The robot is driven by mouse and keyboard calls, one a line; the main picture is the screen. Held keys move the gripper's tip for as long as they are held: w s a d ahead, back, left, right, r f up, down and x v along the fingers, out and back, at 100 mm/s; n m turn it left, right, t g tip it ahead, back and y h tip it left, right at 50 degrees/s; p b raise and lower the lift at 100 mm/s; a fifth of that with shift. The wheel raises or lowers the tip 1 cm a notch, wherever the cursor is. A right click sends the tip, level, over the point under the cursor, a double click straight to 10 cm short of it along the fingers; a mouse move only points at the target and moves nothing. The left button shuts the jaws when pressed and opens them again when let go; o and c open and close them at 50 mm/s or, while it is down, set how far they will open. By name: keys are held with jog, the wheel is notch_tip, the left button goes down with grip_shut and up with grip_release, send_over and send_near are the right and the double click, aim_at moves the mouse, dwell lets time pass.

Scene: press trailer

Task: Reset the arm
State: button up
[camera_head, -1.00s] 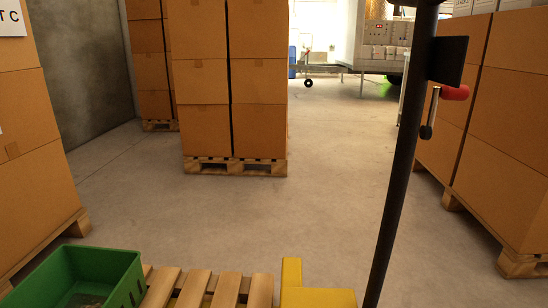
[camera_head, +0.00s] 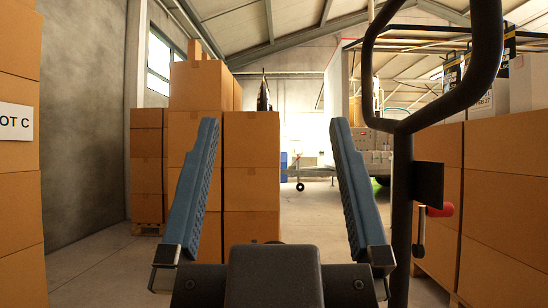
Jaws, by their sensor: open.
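My gripper (camera_head: 272,185) is in the head view at the lower middle. Its two blue ribbed fingers point up and stand wide apart. Nothing is between them except the view of stacked boxes behind. The dark palm (camera_head: 275,275) shows at the bottom edge. The rest of my arm is out of view.
Stacked brown boxes (camera_head: 252,160) stand straight ahead, with more at the left (camera_head: 20,220) and right (camera_head: 507,195). A black bent bar with a red-knobbed lever (camera_head: 439,210) rises close at right. Beyond are a trailer (camera_head: 372,140) and open concrete floor (camera_head: 318,220).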

notch_tip(320, 180, up, 56)
jog(key=p, duration=5.6)
jog(key=shift+r+p, duration=0.25)
jog(key=shift+p, duration=0.1)
